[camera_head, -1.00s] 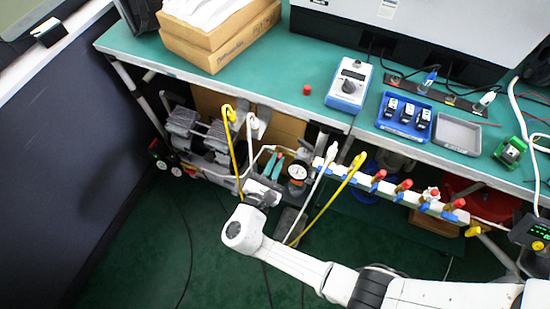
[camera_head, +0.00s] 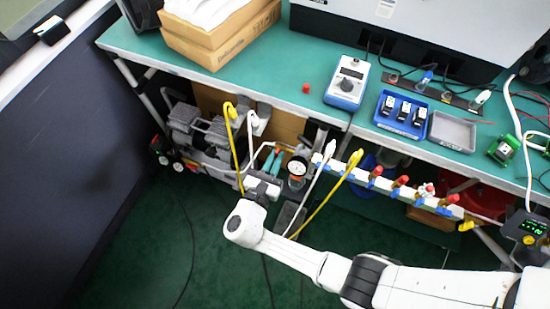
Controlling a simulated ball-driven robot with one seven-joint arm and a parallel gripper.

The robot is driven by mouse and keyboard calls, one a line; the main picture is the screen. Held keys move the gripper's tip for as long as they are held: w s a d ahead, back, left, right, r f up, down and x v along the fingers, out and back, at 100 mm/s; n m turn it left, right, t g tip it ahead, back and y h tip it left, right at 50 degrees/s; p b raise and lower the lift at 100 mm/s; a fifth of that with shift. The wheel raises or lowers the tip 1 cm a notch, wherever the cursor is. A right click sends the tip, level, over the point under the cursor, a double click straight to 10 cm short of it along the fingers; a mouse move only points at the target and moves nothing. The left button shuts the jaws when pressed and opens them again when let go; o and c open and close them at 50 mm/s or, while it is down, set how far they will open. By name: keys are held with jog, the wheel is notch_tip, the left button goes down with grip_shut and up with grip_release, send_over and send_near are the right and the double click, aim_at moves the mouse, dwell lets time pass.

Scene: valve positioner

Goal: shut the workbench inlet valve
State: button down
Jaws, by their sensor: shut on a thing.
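My gripper (camera_head: 263,184) is below the front edge of the workbench (camera_head: 290,85), left of the round pressure gauge (camera_head: 297,167). Its jaws are closed among the pipework, on what appears to be the inlet valve's handle. The handle is too small and too covered by the gripper to make out, and its angle cannot be told. My white arm reaches in from the lower right.
A yellow hose (camera_head: 235,150) and a white hose (camera_head: 249,150) hang just left of the gripper. A white manifold (camera_head: 390,186) with several red-capped taps runs along the bench front to the right. Grey pumps (camera_head: 185,118) stand at left. The green floor in front is open.

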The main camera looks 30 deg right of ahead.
jog(key=c, duration=1.2)
grip_release()
jog(key=shift+a, duration=0.1)
jog(key=b+v, duration=0.1)
jog(key=v, duration=0.9)
jog(key=shift+s+a, duration=0.25)
